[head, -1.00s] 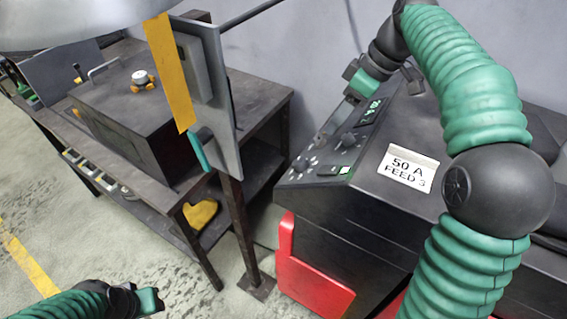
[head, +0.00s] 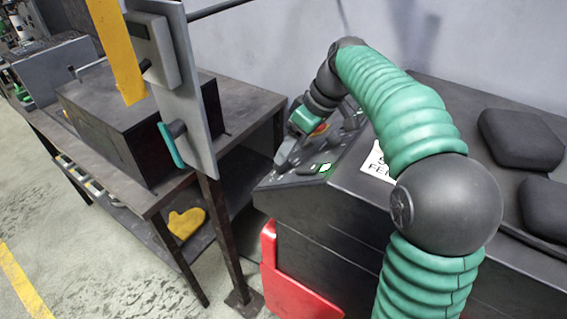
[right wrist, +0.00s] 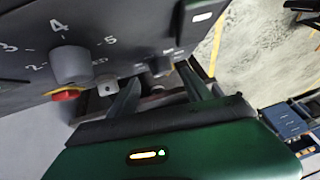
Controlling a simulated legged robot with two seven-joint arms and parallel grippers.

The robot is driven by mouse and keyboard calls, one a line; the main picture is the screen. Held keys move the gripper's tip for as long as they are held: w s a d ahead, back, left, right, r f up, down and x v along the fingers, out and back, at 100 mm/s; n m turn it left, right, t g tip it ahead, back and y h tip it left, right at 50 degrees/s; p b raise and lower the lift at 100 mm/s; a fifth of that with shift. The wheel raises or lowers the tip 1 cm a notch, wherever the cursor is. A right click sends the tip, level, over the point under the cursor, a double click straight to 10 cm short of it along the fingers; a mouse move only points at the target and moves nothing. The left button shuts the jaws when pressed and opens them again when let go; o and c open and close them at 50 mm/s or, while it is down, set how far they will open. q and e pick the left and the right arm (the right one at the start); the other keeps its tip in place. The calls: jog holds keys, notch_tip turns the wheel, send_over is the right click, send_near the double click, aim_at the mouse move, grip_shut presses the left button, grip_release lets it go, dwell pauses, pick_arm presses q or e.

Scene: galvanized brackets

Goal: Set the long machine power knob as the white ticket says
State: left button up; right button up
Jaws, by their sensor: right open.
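The long dark machine (head: 320,215) stands at the right with a sloped control panel (head: 345,140). The white ticket (head: 376,163) on its top is mostly hidden by my right arm; earlier it read "50 A FEED 3". My right gripper (head: 284,158) is over the panel's left end, open. In the right wrist view its fingers (right wrist: 158,76) point at the panel, near small dark controls (right wrist: 157,67). A large grey knob (right wrist: 70,65) with a scale showing 2 to 5 sits to the left. I cannot tell which control is the power knob. My left gripper is out of view.
A red and yellow button (right wrist: 65,94) and a small grey knob (right wrist: 110,86) sit near the fingers. A grey upright board (head: 190,100) and a dark bench (head: 250,105) stand left of the machine. A yellow glove (head: 186,222) lies on the bench's lower shelf.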

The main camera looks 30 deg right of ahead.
jog(key=x, duration=0.4)
jog(key=shift+w+f+b, duration=0.1)
jog(key=shift+b, duration=0.2)
jog(key=shift+a, duration=0.3)
jog(key=c, duration=0.6)
grip_shut()
